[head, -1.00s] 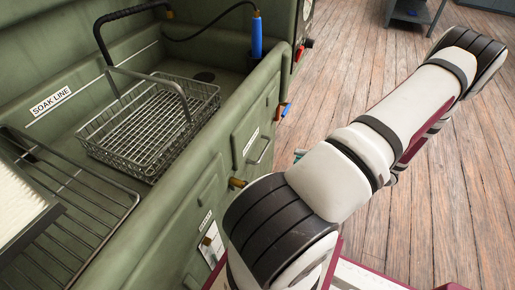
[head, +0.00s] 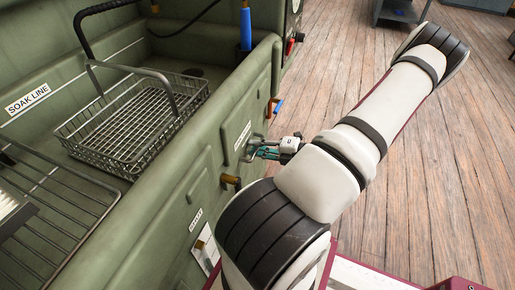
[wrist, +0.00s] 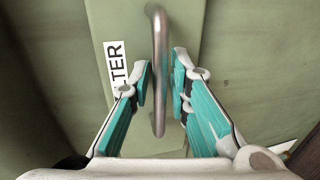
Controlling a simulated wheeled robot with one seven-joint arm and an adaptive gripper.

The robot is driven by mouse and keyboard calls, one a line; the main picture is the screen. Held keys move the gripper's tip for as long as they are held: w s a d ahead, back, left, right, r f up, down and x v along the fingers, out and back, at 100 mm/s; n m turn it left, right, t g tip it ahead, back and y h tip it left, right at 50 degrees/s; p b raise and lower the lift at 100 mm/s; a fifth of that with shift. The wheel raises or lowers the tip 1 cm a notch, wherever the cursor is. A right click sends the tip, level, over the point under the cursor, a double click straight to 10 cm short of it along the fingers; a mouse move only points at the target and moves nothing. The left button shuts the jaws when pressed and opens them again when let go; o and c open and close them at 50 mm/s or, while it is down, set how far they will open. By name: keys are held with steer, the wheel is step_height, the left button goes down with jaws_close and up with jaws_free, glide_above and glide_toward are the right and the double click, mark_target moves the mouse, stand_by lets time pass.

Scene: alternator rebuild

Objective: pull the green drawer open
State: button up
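The green drawer (head: 239,128) is a small panel in the front of the green washing cabinet, and it looks closed. It bears a white label, of which "LTER" shows in the wrist view (wrist: 116,68), and a grey metal bar handle (wrist: 159,75). My gripper (head: 261,149) is at the handle in the head view. In the wrist view my gripper (wrist: 162,76) is open, with one teal finger on each side of the bar. Small gaps show between the fingers and the bar, so it is not gripped.
A brass spout (head: 231,180) sticks out left of the drawer, and a blue-handled valve (head: 277,106) sits to its right. A wire basket (head: 132,125) stands in the sink above. The wooden floor (head: 440,150) to the right is mostly clear.

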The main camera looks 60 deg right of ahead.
jaws_close()
steer(key=shift+s, duration=0.1)
